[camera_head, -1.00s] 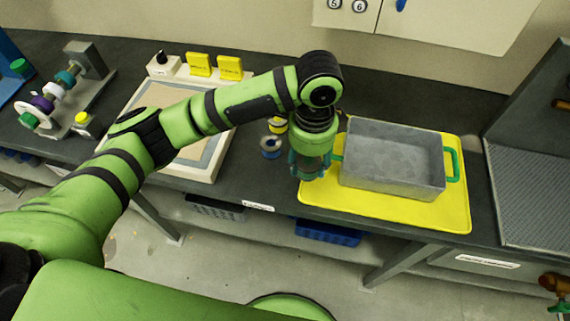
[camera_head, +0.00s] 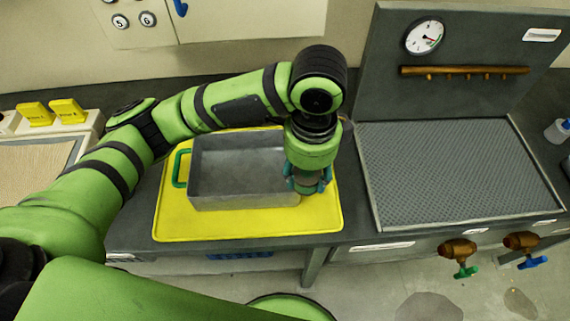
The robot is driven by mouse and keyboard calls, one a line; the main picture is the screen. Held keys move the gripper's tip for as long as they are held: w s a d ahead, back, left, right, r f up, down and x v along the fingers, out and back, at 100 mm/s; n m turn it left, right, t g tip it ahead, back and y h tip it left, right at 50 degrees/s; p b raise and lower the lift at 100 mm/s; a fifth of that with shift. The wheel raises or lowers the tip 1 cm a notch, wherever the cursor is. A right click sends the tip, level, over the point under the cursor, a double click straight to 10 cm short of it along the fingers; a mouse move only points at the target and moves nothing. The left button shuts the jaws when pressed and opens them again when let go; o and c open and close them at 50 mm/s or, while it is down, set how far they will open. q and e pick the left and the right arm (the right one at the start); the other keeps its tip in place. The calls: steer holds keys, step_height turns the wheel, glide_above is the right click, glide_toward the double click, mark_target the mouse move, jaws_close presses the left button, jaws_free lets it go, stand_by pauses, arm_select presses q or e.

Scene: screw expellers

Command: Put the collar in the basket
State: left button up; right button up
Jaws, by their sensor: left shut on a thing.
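The basket (camera_head: 243,190) is a grey metal box with a green handle (camera_head: 180,168) at its left end. It stands on a yellow mat (camera_head: 190,225) on the dark bench. My left gripper (camera_head: 307,186) points down over the basket's right end and hides that corner and any handle there. Its teal fingers are closed around a small dull thing, seemingly the collar, which is mostly hidden by the fingers. I cannot tell its height above the mat. My right gripper is not in view.
A grey ribbed draining tray (camera_head: 455,175) with a gauge (camera_head: 424,37) behind it stands to the right. Brown taps (camera_head: 458,249) stick out at the front. A board with yellow blocks (camera_head: 67,112) is at the far left. The basket's visible interior looks empty.

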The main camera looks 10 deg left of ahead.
arm_select(q)
steer(key=w+a+f, duration=0.3)
steer(key=a, duration=0.1)
steer(key=p, duration=0.2)
glide_above(268, 175)
step_height(268, 175, down, 3)
steer(key=shift+s+d+f, duration=0.15)
steer(key=shift+f, duration=0.55)
steer(key=f, duration=0.3)
steer(key=shift+a+f+p, duration=0.1)
steer(key=shift+a+p, duration=0.1)
steer(key=shift+p, duration=0.2)
steer(key=shift+f, duration=0.15)
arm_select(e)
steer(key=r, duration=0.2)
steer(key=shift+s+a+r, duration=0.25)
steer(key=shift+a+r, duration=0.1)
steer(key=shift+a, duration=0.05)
arm_select(q)
steer(key=shift+f, duration=0.15)
steer(key=o, duration=1.3)
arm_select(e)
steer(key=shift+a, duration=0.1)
